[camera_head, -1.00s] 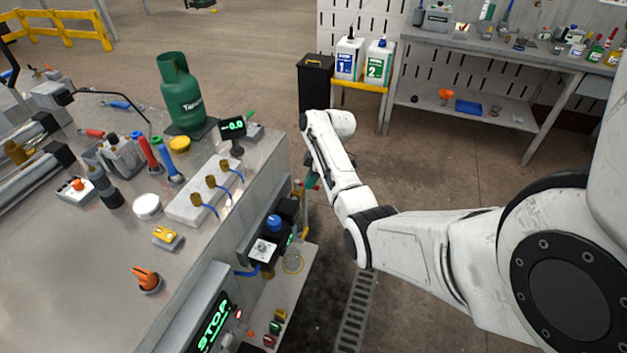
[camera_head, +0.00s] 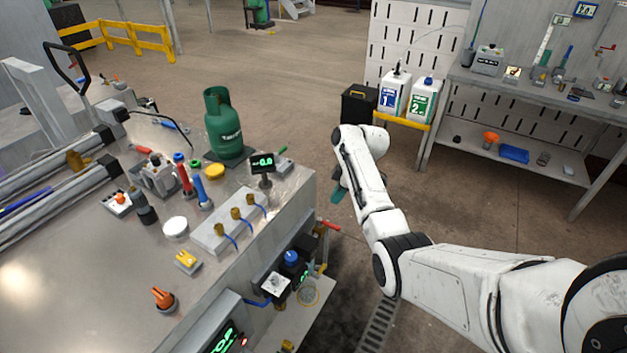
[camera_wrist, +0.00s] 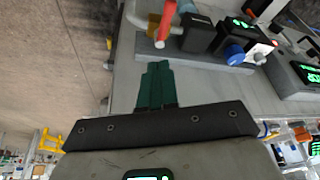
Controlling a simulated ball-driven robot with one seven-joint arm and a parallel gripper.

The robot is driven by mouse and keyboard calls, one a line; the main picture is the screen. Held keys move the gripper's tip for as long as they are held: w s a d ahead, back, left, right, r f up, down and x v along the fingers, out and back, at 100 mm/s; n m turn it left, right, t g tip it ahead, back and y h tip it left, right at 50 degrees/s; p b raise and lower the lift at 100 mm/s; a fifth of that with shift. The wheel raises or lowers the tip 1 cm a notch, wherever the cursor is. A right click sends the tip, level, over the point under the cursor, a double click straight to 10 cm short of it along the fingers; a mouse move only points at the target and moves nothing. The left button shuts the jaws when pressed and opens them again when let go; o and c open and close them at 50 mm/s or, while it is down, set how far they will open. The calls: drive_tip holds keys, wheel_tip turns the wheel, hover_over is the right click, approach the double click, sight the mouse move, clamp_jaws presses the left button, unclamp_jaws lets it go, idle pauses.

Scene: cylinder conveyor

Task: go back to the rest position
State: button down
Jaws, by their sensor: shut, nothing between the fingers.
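My gripper shows in the wrist view (camera_wrist: 155,84) as two green fingers pressed together, with nothing between them. In the head view my gripper (camera_head: 338,195) hangs below the wrist of my white arm, mostly hidden behind it. It is to the right of the workbench (camera_head: 90,285), apart from the bench's side. In the wrist view the fingers point towards a grey panel with a red handle (camera_wrist: 166,22) and a blue knob (camera_wrist: 234,55); I cannot tell the distance.
A green gas cylinder (camera_head: 224,125) stands on the bench. A display (camera_head: 263,163) rises near the bench's right edge. A black bin (camera_head: 357,106) and white canisters (camera_head: 393,95) stand behind my arm. A shelf table (camera_head: 530,95) is at right. Open floor lies between.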

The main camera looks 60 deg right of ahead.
drive_tip(key=s+a+f+m+g+b, duration=0.15)
drive_tip(key=a+f, duration=0.35)
drive_tip(key=a, duration=0.7)
drive_tip(key=s+a+f+m+b, duration=0.1)
drive_tip(key=s+a+f, duration=0.3)
drive_tip(key=a, duration=0.8)
drive_tip(key=s+a+m+h+b, duration=0.1)
drive_tip(key=s+a, duration=0.4)
drive_tip(key=s, duration=0.2)
drive_tip(key=s+a+r+m+g+h+b, duration=0.1)
drive_tip(key=s+a+m, duration=0.1)
drive_tip(key=s+a, duration=0.4)
drive_tip(key=shift+s+a+r, duration=0.2)
drive_tip(key=shift+s+r, duration=0.05)
drive_tip(key=shift+s, duration=1)
drive_tip(key=shift+b, duration=0.3)
